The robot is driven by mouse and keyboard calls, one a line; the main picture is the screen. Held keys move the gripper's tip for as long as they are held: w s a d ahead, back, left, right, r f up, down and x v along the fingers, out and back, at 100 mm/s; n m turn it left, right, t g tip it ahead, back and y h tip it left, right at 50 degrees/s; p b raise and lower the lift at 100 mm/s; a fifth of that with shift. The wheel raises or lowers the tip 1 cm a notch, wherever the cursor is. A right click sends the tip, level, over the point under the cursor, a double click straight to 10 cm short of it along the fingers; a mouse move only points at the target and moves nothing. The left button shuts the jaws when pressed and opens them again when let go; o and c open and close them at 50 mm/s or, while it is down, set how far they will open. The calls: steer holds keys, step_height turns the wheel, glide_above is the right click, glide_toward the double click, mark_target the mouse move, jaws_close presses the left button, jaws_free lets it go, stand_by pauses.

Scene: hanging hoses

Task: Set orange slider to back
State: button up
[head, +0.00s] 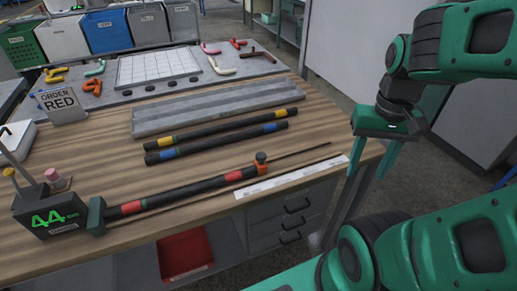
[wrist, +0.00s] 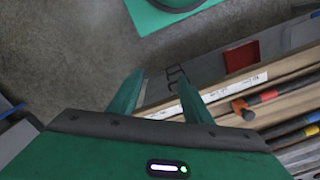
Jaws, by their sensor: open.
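The slider also shows in the wrist view (wrist: 241,107), to the right of my fingers. My gripper (head: 368,175) is open and empty, beyond the right edge of the bench and well apart from the slider. In the wrist view my gripper (wrist: 160,85) has its two green fingers spread over floor and the bench's edge.
A green-lit readout box (head: 50,212) showing 44 stands at the rail's left end. Black hoses with yellow and blue bands (head: 220,135) lie behind, before a grey channel (head: 215,107). An "ORDER RED" sign (head: 62,104) stands at left. A white ruler strip (head: 290,178) lies along the front edge.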

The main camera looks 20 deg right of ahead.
steer(key=w+a+r+m, duration=0.1)
steer(key=w+a, duration=0.1)
steer(key=w, duration=0.4)
steer(key=w+a+r, duration=0.2)
steer(key=w+a, duration=0.1)
steer(key=w, duration=0.2)
steer(key=m, duration=0.2)
glide_above(260, 155)
steer(key=f, duration=0.1)
step_height(260, 155, down, 10)
steer(key=shift+d, duration=0.15)
jaws_close()
